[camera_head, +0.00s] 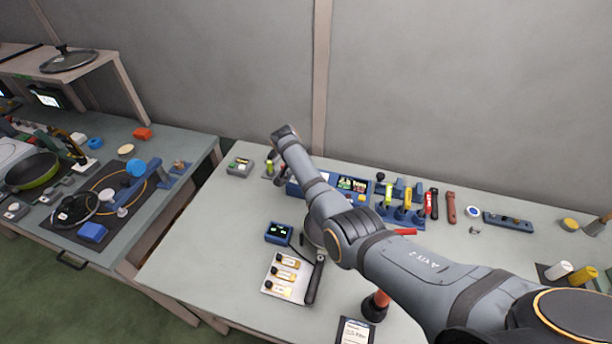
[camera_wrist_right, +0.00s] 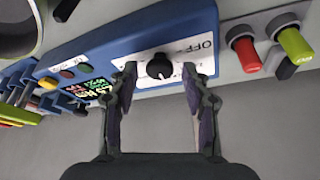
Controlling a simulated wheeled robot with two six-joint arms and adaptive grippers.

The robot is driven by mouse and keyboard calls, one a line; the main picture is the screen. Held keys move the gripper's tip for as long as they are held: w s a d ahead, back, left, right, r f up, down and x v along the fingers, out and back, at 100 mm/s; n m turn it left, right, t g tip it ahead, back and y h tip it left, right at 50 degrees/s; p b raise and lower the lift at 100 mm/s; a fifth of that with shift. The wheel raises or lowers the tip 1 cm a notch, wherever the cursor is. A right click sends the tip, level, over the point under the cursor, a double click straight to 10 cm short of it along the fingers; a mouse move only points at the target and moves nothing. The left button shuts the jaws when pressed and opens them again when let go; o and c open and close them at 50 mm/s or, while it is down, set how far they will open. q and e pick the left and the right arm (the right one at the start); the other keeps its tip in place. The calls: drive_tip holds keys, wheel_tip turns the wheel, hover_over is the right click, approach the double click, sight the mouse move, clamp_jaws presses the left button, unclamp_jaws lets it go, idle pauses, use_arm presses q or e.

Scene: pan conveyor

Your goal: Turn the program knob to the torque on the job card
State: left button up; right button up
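The program knob (camera_wrist_right: 159,66) is black and round, with a small light mark, on a white dial plate of a blue control box (camera_wrist_right: 130,38). "OFF" is printed beside it. My right gripper (camera_wrist_right: 160,72) is open, one finger on each side of the knob, with visible gaps. I cannot tell how deep the fingertips reach. The box's display (camera_wrist_right: 92,90) shows green and red text, too small to read. In the head view my arm partly covers the blue box (camera_head: 366,180). A card with a dark header (camera_head: 355,331) lies at the front edge; its text is unreadable. My left gripper is not in view.
Red and green capped parts (camera_wrist_right: 294,44) stand in a grey holder right of the box. A blue rack with coloured tools (camera_head: 402,214) is beside the box in the head view.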

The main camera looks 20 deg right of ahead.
drive_tip(key=v, duration=1.2)
drive_tip(key=shift+w, duration=0.1)
